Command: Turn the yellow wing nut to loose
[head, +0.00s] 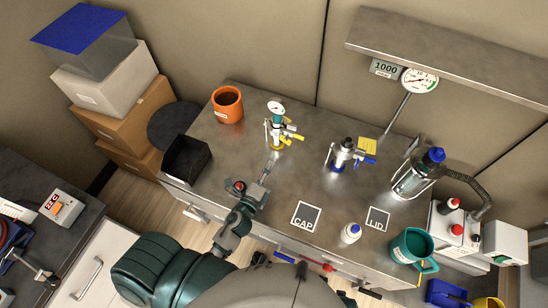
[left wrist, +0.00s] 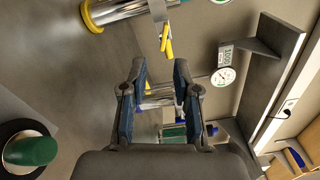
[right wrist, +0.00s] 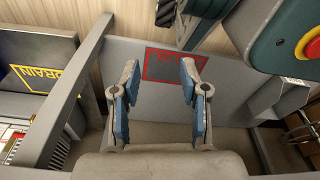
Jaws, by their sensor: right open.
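A metal fixture (head: 274,130) with a round gauge on top stands upright on the bench. Yellow wing-shaped parts, which look like the yellow wing nut (head: 293,135), stick out at its right side. In the left wrist view the yellow wing nut (left wrist: 167,42) shows beyond the fingertips, near the top. My left gripper (head: 268,166) is just in front of the fixture and apart from it. Its fingers (left wrist: 159,66) are open with nothing between them. My right gripper (right wrist: 159,66) is open and empty, low down facing a grey panel; I cannot make it out in the head view.
A second fixture (head: 343,155) with a blue part stands to the right, then a glass vessel (head: 412,180). An orange pot (head: 228,104) and a black bin (head: 186,159) are at the left. A small bottle (head: 351,233) and a teal mug (head: 411,246) stand near the front edge. A shelf (head: 450,57) overhangs the back.

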